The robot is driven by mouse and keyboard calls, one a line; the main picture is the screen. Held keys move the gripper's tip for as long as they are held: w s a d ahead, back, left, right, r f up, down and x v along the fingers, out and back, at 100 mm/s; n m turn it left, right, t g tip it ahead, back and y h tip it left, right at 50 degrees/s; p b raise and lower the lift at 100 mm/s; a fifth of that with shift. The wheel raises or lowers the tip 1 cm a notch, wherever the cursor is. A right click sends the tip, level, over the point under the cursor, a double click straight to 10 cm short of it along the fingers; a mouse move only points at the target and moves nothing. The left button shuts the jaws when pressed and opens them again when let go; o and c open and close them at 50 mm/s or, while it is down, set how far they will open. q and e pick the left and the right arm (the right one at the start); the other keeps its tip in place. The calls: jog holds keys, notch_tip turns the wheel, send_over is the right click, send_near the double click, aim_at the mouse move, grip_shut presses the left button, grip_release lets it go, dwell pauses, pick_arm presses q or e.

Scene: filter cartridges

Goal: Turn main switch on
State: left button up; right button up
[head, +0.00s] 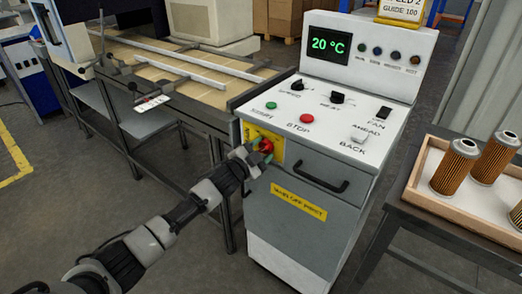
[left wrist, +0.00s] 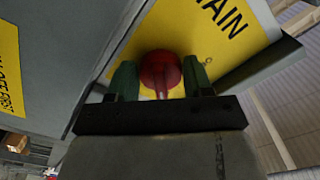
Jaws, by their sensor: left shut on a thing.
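The red main switch (head: 267,146) sits on a yellow plate (head: 248,132) on the front of the grey machine cabinet. My left gripper (head: 262,157) reaches it from the lower left and is shut on its knob. In the left wrist view the red knob (left wrist: 160,72) is between the two dark green fingers (left wrist: 160,82), with its grip bar running up and down in the picture. The word MAIN shows on the plate beside it. The gripper partly hides the knob in the head view. My right gripper is in neither view.
The control panel above holds a green button (head: 271,106), a red STOP button (head: 307,119) and several knobs and switches. The display (head: 328,45) reads 20 °C. A drawer handle (head: 309,178) juts out right of the switch. A tray (head: 425,190) of filter cartridges stands at right.

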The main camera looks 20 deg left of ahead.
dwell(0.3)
pick_arm(q)
jog(key=o, duration=0.9)
jog(key=v, duration=1.1)
